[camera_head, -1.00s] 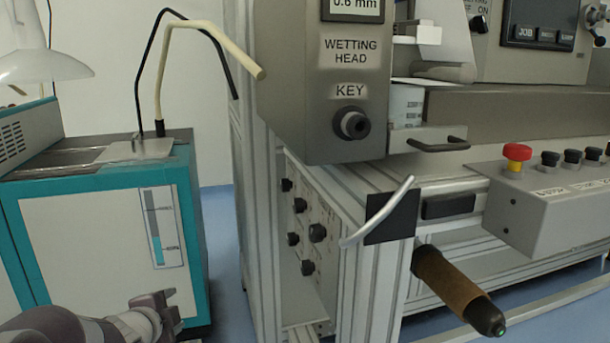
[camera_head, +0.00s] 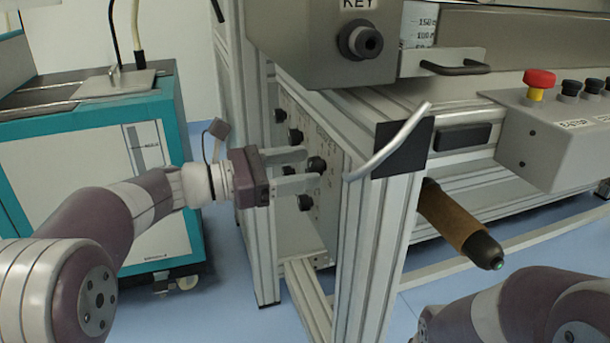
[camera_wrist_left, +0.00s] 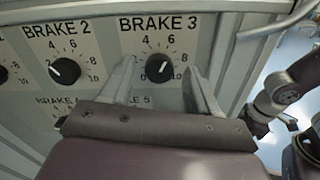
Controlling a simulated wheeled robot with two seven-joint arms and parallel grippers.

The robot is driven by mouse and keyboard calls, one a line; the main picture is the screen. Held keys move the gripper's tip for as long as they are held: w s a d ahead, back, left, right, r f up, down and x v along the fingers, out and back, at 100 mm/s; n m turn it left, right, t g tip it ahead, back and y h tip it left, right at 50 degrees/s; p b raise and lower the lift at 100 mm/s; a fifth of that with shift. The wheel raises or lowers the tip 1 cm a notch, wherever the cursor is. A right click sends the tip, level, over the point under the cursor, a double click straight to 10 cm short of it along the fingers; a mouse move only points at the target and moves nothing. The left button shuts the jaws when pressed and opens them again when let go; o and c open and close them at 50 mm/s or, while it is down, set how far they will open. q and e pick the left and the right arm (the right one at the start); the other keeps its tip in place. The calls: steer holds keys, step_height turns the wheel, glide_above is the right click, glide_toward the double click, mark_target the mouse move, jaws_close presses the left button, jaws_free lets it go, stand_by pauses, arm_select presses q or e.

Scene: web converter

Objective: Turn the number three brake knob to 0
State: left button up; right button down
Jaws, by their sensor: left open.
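The BRAKE 3 knob (camera_wrist_left: 159,68) is a round black knob on the grey brake panel (camera_wrist_left: 105,62). In the left wrist view its pale pointer mark seems to lean to the upper right, though it is small. In the head view the knob (camera_head: 317,164) sits on the side panel of the machine frame. My left gripper (camera_head: 311,167) is open, with one finger on each side of this knob. In the left wrist view the gripper (camera_wrist_left: 158,76) shows a gap on both sides of the knob. My right gripper is out of view.
The BRAKE 2 knob (camera_wrist_left: 64,71) is to the left, and lower knobs are partly hidden by my gripper. A bent metal handle (camera_head: 390,150) and a frame post (camera_head: 362,250) stand right of the panel. A teal cabinet (camera_head: 95,170) is at the left.

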arm_select(q)
steer(key=shift+x, duration=0.8)
steer(key=shift+c, duration=0.2)
steer(key=c, duration=1)
